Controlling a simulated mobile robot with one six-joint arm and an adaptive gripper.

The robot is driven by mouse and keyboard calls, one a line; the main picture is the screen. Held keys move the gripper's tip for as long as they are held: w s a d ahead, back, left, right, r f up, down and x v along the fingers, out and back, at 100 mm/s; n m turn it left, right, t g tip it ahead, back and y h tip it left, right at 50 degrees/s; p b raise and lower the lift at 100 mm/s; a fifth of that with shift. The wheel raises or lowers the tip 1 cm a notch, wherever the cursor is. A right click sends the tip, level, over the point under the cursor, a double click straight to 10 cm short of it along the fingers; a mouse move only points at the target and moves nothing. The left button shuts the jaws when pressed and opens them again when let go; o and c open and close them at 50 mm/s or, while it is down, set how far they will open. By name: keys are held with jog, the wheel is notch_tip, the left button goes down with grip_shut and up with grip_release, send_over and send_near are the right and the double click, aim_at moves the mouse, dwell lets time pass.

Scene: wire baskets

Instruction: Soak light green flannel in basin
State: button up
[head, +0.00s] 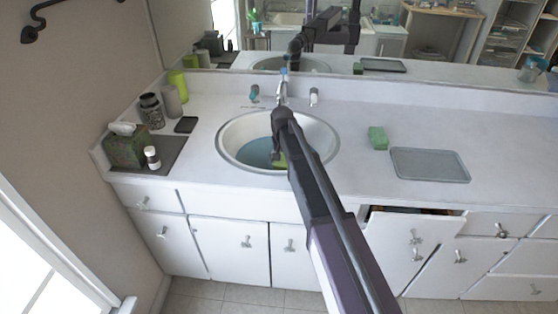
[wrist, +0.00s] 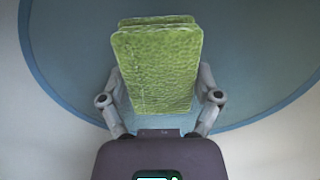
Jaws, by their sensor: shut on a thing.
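The light green flannel (wrist: 158,68) is a folded, textured block in the wrist view. My gripper (wrist: 160,95) is shut on it, with one finger at each side. In the head view a small part of the flannel (head: 281,160) shows beside my arm, over the basin. The basin (head: 232,140) is a round white sink set in the counter, with blue water (head: 255,152) in it. The flannel is in front of the water in the wrist view; I cannot tell whether it touches the water. In the head view my arm hides the gripper and part of the basin.
A faucet (head: 282,92) stands behind the basin. A green block-like item (head: 378,138) and a grey tray (head: 430,165) lie to the right. A tissue box (head: 125,146), a dark jar (head: 151,110) and other containers stand at the left. A drawer (head: 415,222) below is partly open.

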aim_at(282, 158)
jog(key=shift+f+b, duration=0.5)
jog(key=shift+f, duration=0.2)
jog(key=shift+f+b, duration=0.5)
jog(key=shift+f, duration=0.05)
dwell(0.3)
jog(key=shift+r, duration=0.25)
dwell(3.5)
notch_tip(282, 158, up, 15)
jog(key=p, duration=1.5)
dwell(0.8)
